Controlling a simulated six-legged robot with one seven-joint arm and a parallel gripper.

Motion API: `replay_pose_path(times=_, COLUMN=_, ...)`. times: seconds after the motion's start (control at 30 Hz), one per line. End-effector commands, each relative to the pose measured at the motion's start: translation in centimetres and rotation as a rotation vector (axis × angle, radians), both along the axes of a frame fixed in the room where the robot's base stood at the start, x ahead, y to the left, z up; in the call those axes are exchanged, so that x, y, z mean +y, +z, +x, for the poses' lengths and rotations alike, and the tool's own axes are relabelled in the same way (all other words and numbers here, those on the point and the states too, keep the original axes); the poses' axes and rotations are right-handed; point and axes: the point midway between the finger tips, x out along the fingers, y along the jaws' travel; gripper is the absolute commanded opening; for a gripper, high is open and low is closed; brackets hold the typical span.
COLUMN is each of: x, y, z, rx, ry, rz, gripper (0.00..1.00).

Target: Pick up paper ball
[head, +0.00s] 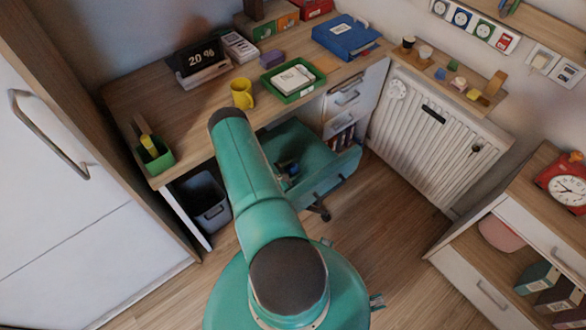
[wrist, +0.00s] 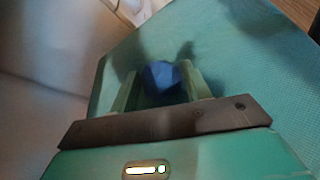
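A dark blue, faceted paper ball (wrist: 162,82) shows in the wrist view, between the two green fingers of my gripper (wrist: 160,75). The fingers stand close on both sides of it, and the right one seems to touch it. I cannot tell whether they are shut on it. The teal chair seat (wrist: 235,50) lies right behind the ball and carries shadows. In the head view my arm reaches over the chair (head: 325,165) and hides part of it. A small dark and blue patch shows there beside my arm, too small to make out.
The desk (head: 140,95) holds a yellow mug (head: 242,93), a green tray (head: 312,86) and a blue binder (head: 347,37). A dark bin (head: 208,202) stands under the desk. A white radiator (head: 430,135) is right of the chair. Wooden floor (head: 380,235) is clear at front right.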

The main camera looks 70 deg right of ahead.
Motion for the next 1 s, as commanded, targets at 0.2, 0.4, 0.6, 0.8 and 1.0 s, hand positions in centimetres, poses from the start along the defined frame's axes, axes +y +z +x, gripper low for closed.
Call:
replay_pose_path(times=0.2, x=0.0, y=0.0, z=0.0, rx=0.0, ry=0.0, rz=0.0, gripper=0.2)
replay_pose_path(times=0.4, x=0.0, y=0.0, z=0.0, rx=0.0, ry=0.0, rz=0.0, gripper=0.2)
replay_pose_path(times=0.6, x=0.0, y=0.7, z=0.1, rx=0.0, ry=0.001, rz=-0.002, gripper=0.2)
replay_pose_path(times=0.8, x=0.0, y=3.1, z=0.2, rx=-0.001, ry=0.002, rz=-0.002, gripper=0.2)
replay_pose_path(times=1.0, x=0.0, y=7.2, z=0.1, rx=-0.001, ry=0.002, rz=-0.003, gripper=0.2)
